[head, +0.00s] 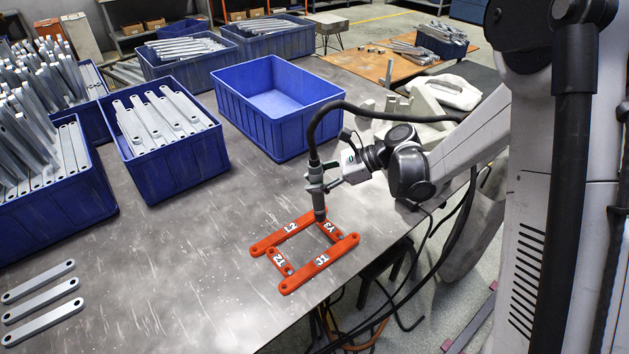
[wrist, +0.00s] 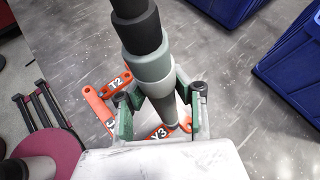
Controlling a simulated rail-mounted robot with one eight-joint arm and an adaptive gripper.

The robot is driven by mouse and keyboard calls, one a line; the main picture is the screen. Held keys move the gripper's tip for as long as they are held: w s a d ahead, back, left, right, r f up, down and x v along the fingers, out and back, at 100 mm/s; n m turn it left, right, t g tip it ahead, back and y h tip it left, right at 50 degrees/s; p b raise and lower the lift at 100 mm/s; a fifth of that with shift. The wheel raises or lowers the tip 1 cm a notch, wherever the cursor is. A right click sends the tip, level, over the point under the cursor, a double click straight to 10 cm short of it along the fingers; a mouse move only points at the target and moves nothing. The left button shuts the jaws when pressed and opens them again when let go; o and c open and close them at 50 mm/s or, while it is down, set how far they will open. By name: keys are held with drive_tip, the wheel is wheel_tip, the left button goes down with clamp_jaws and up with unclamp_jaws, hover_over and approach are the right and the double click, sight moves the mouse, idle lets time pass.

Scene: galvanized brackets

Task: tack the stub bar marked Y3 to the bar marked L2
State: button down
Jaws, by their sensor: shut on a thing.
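Several orange bars lie on the table in a frame. The long bar marked L2 (head: 275,239) is at the back, and the stub bar marked Y3 (head: 331,233) runs from its right end toward the front bar. Y3 also shows in the wrist view (wrist: 157,134), partly hidden by the tool. My gripper (head: 323,187) is shut on a grey-green torch-like tool (head: 316,176), held upright with a hose on top. In the wrist view my gripper (wrist: 160,105) clasps the tool (wrist: 152,68). The tool's tip is at the Y3–L2 corner; I cannot tell whether it touches.
The stub marked T2 (head: 280,261) and another long bar (head: 318,264) form the other sides. Loose grey bars (head: 40,297) lie at front left. An empty blue bin (head: 273,107) stands behind; filled blue bins (head: 170,160) stand left. The hose (head: 365,108) arches over my arm.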

wheel_tip(320, 180, up, 5)
drive_tip(key=shift+f+p, duration=0.1)
drive_tip(key=shift+p, duration=1.15)
